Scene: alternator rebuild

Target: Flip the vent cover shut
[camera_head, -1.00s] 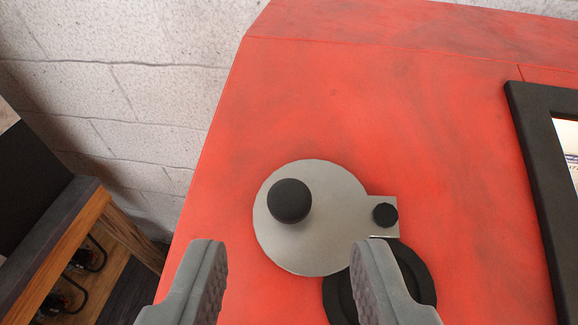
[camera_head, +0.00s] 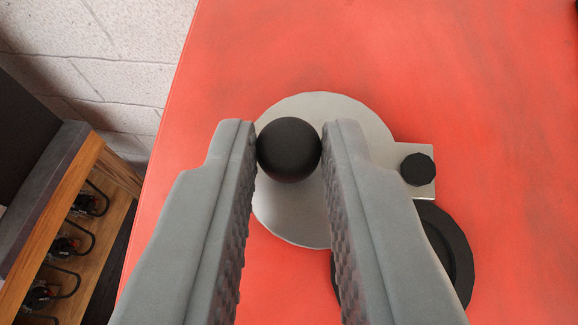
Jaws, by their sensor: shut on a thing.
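The vent cover (camera_head: 355,125) is a round light-grey disc on the red panel, with a black ball knob (camera_head: 289,150) and a small tab at its right held by a black pivot (camera_head: 418,169). The black vent ring (camera_head: 458,245) lies below and right of the disc, partly covered by it and by my right finger. My gripper (camera_head: 289,148) is shut on the knob, with one grey finger at each side of it. The fingers hide parts of the disc's left and right sides.
The red panel (camera_head: 500,70) is clear above and to the right of the cover. A white block wall (camera_head: 100,55) is behind at the left. A wooden shelf (camera_head: 60,220) with several dark parts stands at the lower left.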

